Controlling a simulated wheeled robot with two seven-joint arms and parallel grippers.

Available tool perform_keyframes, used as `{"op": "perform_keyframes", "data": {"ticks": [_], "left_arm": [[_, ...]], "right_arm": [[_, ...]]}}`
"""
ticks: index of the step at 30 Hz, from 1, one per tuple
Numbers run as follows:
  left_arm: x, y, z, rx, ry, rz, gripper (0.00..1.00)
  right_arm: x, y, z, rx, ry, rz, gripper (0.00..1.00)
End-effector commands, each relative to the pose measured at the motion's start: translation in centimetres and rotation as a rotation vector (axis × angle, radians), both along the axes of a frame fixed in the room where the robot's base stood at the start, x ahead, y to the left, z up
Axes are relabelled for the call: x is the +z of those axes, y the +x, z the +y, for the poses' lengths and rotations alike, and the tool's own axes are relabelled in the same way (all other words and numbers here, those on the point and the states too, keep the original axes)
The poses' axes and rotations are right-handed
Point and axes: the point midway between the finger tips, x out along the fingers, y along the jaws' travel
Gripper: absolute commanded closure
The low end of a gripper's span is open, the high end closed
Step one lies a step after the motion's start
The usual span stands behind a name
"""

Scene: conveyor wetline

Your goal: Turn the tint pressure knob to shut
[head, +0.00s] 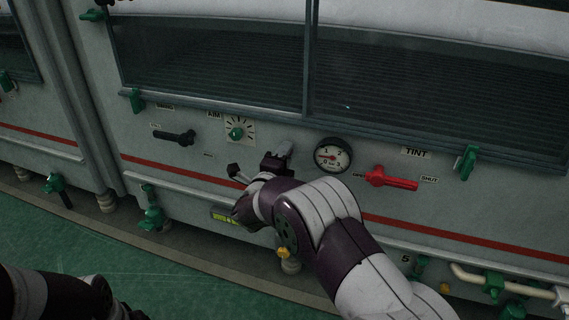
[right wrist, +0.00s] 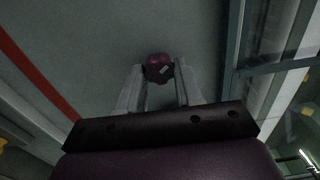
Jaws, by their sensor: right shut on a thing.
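A small round purple knob (right wrist: 159,68) with a pale mark shows in the right wrist view, between the fingertips of my right gripper (right wrist: 159,88). The gripper is shut on it. In the head view my right gripper (head: 280,154) is against the panel just left of the round pressure gauge (head: 333,155) and hides the knob. The gauge's red needle points left. No gripper jaws of my left arm can be made out at the lower left.
A red lever (head: 392,180) right of the gauge points toward a SHUT label, below a TINT sign (head: 416,153). A green dial (head: 237,133) and a black lever (head: 175,138) are to the left. Pipes and green valves (head: 493,283) stick out at lower right.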

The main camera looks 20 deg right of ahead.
Motion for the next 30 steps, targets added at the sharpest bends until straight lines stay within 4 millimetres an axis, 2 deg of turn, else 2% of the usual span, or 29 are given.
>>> {"op": "perform_keyframes", "data": {"ticks": [1,15,22,30], "left_arm": [[-1.1,0.0,0.0,0.0,0.0,0.0,0.57],[-5.8,0.0,0.0,0.0,0.0,0.0,0.57],[-7.2,0.0,0.0,0.0,0.0,0.0,0.57],[-7.9,0.0,0.0,0.0,0.0,0.0,0.57]], "right_arm": [[-0.8,0.0,0.0,0.001,0.036,-0.021,0.95],[-0.9,0.0,0.1,0.001,0.369,-0.246,0.95],[-0.8,0.0,0.1,0.0,0.472,-0.315,0.95],[-0.6,0.0,0.1,-0.001,0.53,-0.352,0.95]]}}
